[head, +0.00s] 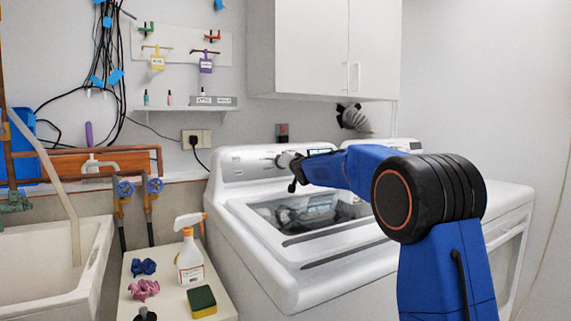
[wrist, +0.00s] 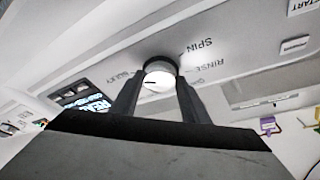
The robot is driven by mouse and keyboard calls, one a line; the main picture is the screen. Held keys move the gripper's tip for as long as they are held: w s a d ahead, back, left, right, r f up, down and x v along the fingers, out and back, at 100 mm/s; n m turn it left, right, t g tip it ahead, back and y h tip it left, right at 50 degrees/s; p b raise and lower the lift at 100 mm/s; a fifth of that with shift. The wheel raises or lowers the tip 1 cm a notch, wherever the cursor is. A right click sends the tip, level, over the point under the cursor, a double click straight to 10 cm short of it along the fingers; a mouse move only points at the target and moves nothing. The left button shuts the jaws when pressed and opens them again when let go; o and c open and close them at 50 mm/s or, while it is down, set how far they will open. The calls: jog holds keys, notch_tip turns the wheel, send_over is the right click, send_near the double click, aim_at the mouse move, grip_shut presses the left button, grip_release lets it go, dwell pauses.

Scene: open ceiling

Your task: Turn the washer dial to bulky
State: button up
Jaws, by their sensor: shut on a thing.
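The washer (head: 290,285) is white and stands in the middle of the head view, with its control panel (head: 240,163) at the back. In the wrist view the dial (wrist: 160,76) is a round knob with a pale face and dark rim. My gripper (wrist: 158,88) is shut on the dial, one dark finger on each side. Words SPIN, RINSE and a faint BULKY are printed around the dial; BULKY lies to its left. A small dark mark shows on the dial's face; which word it points to I cannot tell. In the head view my gripper (head: 285,161) hides most of the dial.
A lit display (wrist: 85,98) and a START button (wrist: 302,5) are on the panel. A spray bottle (head: 190,255), a sponge (head: 202,301) and cloths stand on a small table left of the washer. White cabinets (head: 310,45) hang above.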

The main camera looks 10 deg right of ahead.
dwell(0.3)
jog(key=o, duration=1.1)
jog(key=shift+c, duration=0.2)
jog(key=shift+s, duration=0.1)
jog(key=s+d, duration=0.2)
jog(key=s, duration=1.5)
jog(key=shift+r, duration=0.45)
